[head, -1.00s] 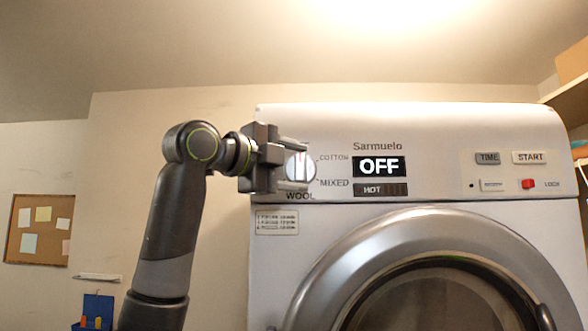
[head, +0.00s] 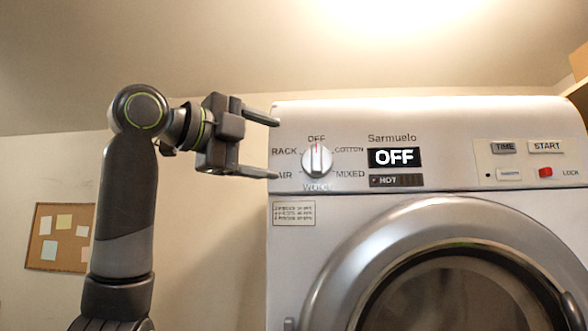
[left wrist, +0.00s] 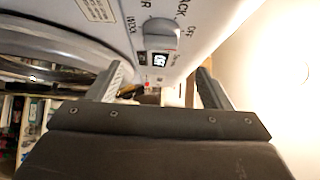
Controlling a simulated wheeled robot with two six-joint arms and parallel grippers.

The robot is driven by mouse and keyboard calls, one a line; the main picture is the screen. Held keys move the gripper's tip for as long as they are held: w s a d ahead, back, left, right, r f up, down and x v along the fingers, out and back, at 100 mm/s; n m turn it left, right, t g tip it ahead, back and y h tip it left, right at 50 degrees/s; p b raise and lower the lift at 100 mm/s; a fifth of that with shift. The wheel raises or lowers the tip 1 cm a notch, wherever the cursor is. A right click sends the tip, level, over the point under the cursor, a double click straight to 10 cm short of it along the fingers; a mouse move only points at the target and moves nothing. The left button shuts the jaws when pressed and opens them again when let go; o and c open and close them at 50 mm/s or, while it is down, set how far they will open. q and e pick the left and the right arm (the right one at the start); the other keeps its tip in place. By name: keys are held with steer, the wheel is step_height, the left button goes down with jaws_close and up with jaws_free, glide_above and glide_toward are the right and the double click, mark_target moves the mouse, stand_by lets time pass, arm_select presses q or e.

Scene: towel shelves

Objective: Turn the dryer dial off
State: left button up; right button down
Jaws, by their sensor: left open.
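The dryer (head: 290,240) is white, with a silver dial (head: 317,160) on the left of its front panel. The dial's red mark points up to the OFF label, and the display (head: 394,158) reads OFF. My left gripper (head: 275,148) is open and empty, left of the dial and apart from it. In the left wrist view the dial (left wrist: 162,34) shows beyond and between the open fingers of my left gripper (left wrist: 160,82). The display (left wrist: 159,59) also shows there. My right gripper is not in view.
TIME (head: 503,147) and START (head: 547,146) buttons and a red lock switch (head: 545,172) sit on the panel's right. The round dryer door (head: 350,265) is below. A cork board (head: 62,237) hangs on the left wall. A shelf with a box (head: 580,62) is at right.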

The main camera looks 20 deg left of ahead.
arm_select(q)
steer(key=b+v, duration=0.1)
steer(key=v, duration=0.6)
steer(key=shift+b, duration=0.4)
